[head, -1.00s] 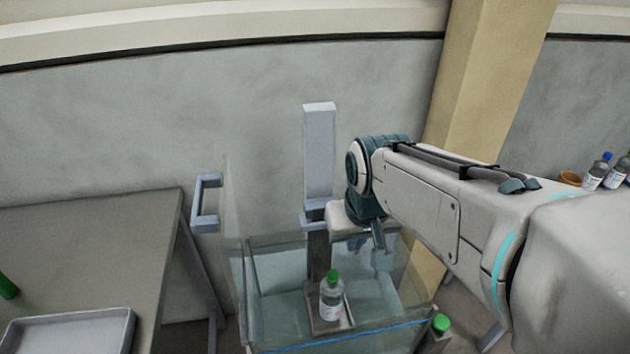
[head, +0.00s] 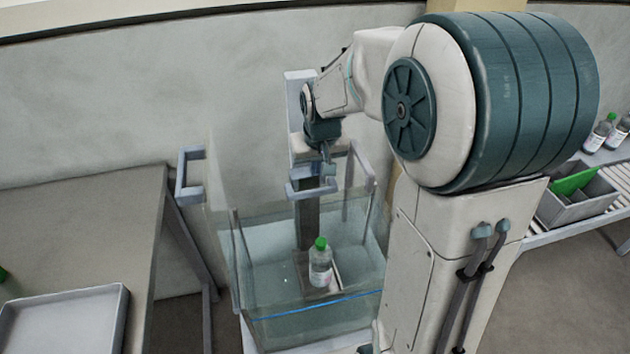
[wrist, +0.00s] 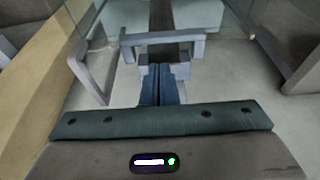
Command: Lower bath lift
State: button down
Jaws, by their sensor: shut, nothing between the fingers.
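The bath lift has a pale grey upright (head: 296,108) with a grey bracket-shaped handle (head: 312,188) on its front; the handle also shows in the wrist view (wrist: 162,42). A clear bottle with a green cap (head: 320,264) stands upright on the lift's small platform, inside the glass bath (head: 270,322). My gripper (head: 328,168) is above the bath, close to the handle, and its fingers (wrist: 160,70) are together and empty. I cannot tell whether they touch the handle. My wrist hides part of the upright.
A grey table (head: 80,225) with a shallow tray (head: 65,318) stands at left. A grey side handle (head: 188,175) is left of the bath. At right are a divided bin (head: 590,200) and bottles (head: 600,132). A wall is close behind.

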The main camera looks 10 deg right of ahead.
aim_at(315, 191)
jog(key=x, duration=0.4)
jog(key=s+x, duration=0.1)
jog(key=x, duration=0.1)
jog(key=shift+s+f, duration=0.1)
notch_tip(315, 191, down, 6)
jog(key=b, duration=0.4)
jog(key=shift+b, duration=0.4)
notch_tip(315, 191, up, 5)
jog(key=p, duration=0.3)
jog(key=shift+r, duration=0.25)
jog(key=v, duration=0.9)
